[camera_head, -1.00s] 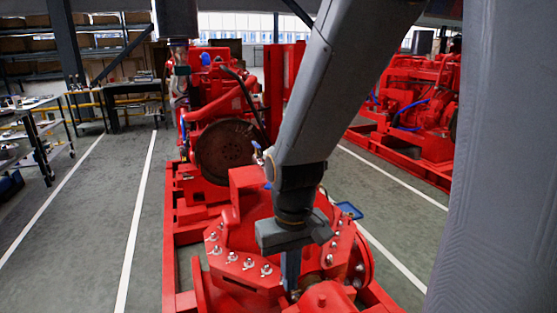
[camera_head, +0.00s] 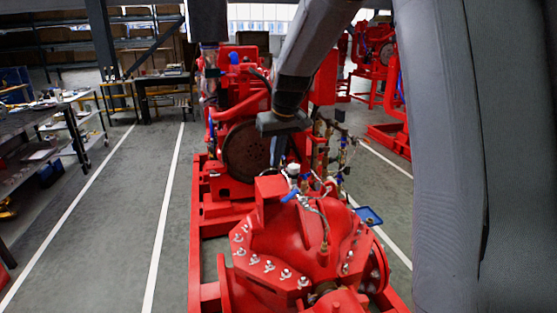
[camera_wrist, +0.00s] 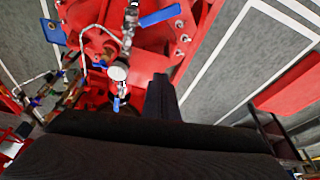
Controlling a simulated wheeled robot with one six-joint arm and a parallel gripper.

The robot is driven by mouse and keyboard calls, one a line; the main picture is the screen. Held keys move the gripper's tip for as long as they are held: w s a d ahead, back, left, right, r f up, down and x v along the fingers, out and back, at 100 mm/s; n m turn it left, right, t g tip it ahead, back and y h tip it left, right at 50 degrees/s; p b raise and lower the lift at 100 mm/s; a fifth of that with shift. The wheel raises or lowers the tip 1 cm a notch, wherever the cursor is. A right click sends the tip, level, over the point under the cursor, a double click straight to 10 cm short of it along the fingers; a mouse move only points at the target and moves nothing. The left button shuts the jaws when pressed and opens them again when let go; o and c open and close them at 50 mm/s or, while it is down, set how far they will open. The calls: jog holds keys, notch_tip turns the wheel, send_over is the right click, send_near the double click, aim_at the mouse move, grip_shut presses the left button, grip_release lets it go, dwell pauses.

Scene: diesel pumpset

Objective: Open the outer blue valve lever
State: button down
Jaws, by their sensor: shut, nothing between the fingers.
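A blue valve lever (camera_head: 290,195) sits on small piping above the red pump casing (camera_head: 290,240). In the wrist view a long blue lever (camera_wrist: 160,16) shows at the top, and a smaller blue lever (camera_wrist: 116,104) below a round white gauge (camera_wrist: 118,71). I cannot tell which is the outer one. My gripper (camera_head: 278,158) points down, shut and empty, behind and above the lever in the head view. In the wrist view my gripper (camera_wrist: 160,85) is right of the gauge and smaller lever, apparently touching neither.
Thin hoses and brass fittings (camera_head: 340,150) stand right of my gripper. A dark red flywheel (camera_head: 247,150) is behind. A blue tray (camera_head: 369,215) lies at the right. A workbench (camera_head: 65,130) stands at the left. Floor between it and the red frame is clear.

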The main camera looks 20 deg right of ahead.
aim_at(294, 196)
notch_tip(294, 196, down, 8)
jog(key=s+p, duration=0.1)
jog(key=p, duration=0.2)
jog(key=shift+s+r+p, duration=0.25)
jog(key=shift+p, duration=0.05)
jog(key=shift+s+d+n+b, duration=0.1)
jog(key=shift+n+b, duration=0.2)
